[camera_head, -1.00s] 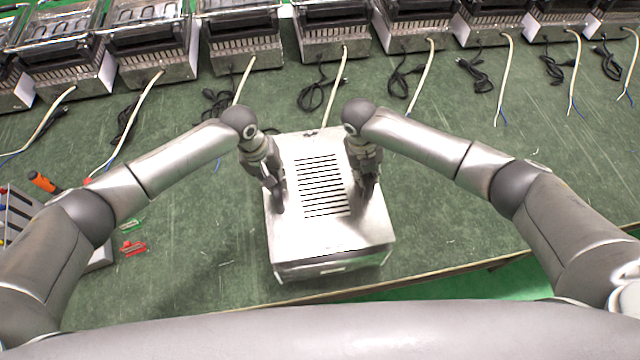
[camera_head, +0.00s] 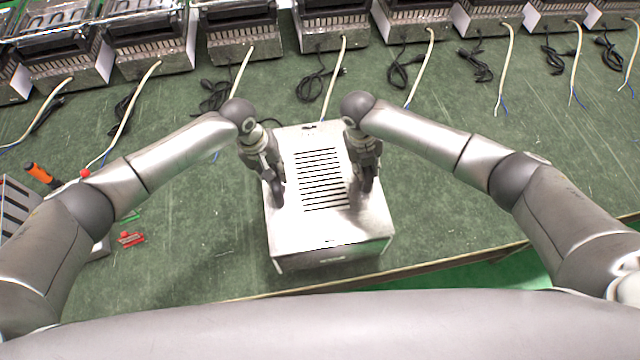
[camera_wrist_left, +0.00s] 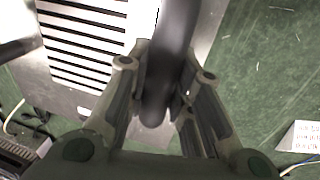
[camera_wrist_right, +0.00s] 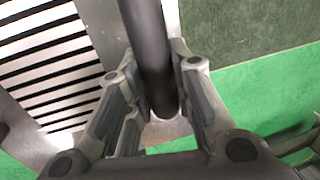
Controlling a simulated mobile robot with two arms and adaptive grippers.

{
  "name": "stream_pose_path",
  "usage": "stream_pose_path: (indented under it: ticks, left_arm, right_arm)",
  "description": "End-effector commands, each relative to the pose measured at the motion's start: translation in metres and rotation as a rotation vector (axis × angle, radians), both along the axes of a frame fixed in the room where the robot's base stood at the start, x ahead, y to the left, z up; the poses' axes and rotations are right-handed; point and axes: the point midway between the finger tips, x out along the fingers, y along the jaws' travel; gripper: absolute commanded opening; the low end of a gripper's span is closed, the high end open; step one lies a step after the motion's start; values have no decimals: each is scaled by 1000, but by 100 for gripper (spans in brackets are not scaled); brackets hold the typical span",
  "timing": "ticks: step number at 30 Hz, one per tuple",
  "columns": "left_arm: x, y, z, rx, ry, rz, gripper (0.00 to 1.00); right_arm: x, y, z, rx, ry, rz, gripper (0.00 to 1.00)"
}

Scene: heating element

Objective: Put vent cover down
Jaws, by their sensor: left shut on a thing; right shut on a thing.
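The vent cover (camera_head: 322,225) is a pale metal box-shaped piece with a row of dark slots in its top. It is in the middle of the head view, near the table's front edge. My left gripper (camera_head: 277,197) is shut on a dark bar-shaped handle (camera_wrist_left: 174,50) at the cover's left side. My right gripper (camera_head: 366,187) is shut on a matching dark handle (camera_wrist_right: 148,40) at its right side. The slots also show in both wrist views. Whether the cover's underside touches the table is hidden.
The green table (camera_head: 190,260) has free room left and right of the cover. Several metal heater units (camera_head: 240,30) with cables line the back. An orange-handled screwdriver (camera_head: 40,174) and red connectors (camera_head: 131,239) lie at left. The table's front edge (camera_head: 430,264) is close.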

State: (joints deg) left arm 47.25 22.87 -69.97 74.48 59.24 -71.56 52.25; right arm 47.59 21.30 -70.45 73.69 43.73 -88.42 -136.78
Motion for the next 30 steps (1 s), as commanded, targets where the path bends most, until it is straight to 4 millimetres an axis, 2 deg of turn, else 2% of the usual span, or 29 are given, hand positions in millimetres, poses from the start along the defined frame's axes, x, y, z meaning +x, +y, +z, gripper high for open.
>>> stream_pose_path:
  ticks: [17,18,22,30]
  left_arm:
    - [1,0,-28,-1,-2,0,0]
    - [0,1,-27,1,0,0,25]
    - [0,1,-27,1,0,0,42]
    - [0,0,-26,0,0,0,43]
  right_arm:
    - [1,0,-28,-1,-2,-1,0]
    - [0,-1,-27,-1,0,-1,25]
    - [0,0,-27,-1,0,-1,42]
    - [0,0,-26,0,0,0,43]
